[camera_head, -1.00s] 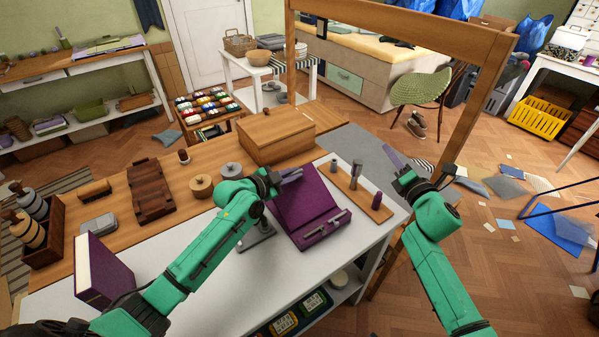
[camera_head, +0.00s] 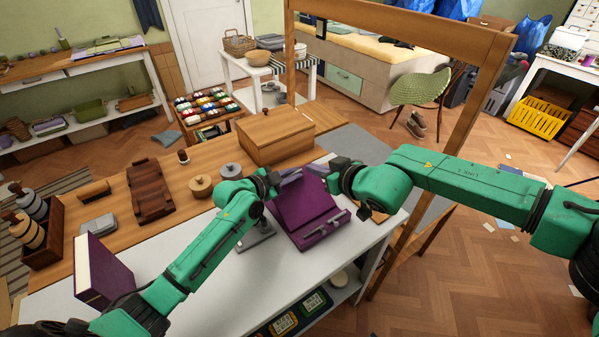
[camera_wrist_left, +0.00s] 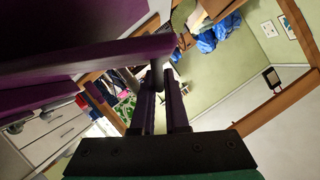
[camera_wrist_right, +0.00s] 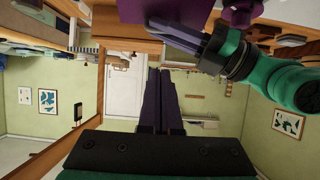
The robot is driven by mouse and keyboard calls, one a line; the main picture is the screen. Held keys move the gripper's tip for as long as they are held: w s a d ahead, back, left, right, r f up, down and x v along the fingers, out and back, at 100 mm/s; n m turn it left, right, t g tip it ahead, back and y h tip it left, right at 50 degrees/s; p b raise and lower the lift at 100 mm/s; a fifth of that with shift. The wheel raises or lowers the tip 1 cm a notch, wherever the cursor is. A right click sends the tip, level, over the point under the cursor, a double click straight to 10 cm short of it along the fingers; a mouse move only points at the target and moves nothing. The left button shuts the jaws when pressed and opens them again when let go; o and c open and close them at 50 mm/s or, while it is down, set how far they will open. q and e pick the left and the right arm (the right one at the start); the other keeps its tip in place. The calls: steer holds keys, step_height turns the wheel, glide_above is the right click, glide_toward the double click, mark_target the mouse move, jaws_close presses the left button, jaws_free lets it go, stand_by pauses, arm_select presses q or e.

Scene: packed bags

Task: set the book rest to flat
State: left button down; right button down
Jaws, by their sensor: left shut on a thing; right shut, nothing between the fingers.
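The purple book rest (camera_head: 303,207) stands on the table's near right part. Its back panel is tilted up and a ledge (camera_head: 322,228) runs along its front. My left gripper (camera_head: 290,178) is at the panel's upper left edge, shut on a part of the book rest. In the left wrist view its fingers (camera_wrist_left: 160,100) close by a purple bar (camera_wrist_left: 90,58); the exact part gripped is partly hidden. My right gripper (camera_head: 336,178) is at the panel's right side. The right wrist view shows its fingers (camera_wrist_right: 160,98) shut and empty, below a purple part (camera_wrist_right: 165,10).
A wooden box (camera_head: 275,135) stands behind the book rest. Round lidded pots (camera_head: 201,186) and a dark wooden rack (camera_head: 150,190) are to its left. A purple book (camera_head: 103,270) stands at the near left. A wooden frame post (camera_head: 455,135) rises at the right, close to my right arm.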

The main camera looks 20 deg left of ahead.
glide_above(299, 191)
step_height(299, 191, down, 3)
step_height(299, 191, down, 3)
steer(key=shift+d+r, duration=0.1)
steer(key=shift+r, duration=0.05)
steer(key=shift+w+f, duration=0.1)
steer(key=shift+f, duration=0.35)
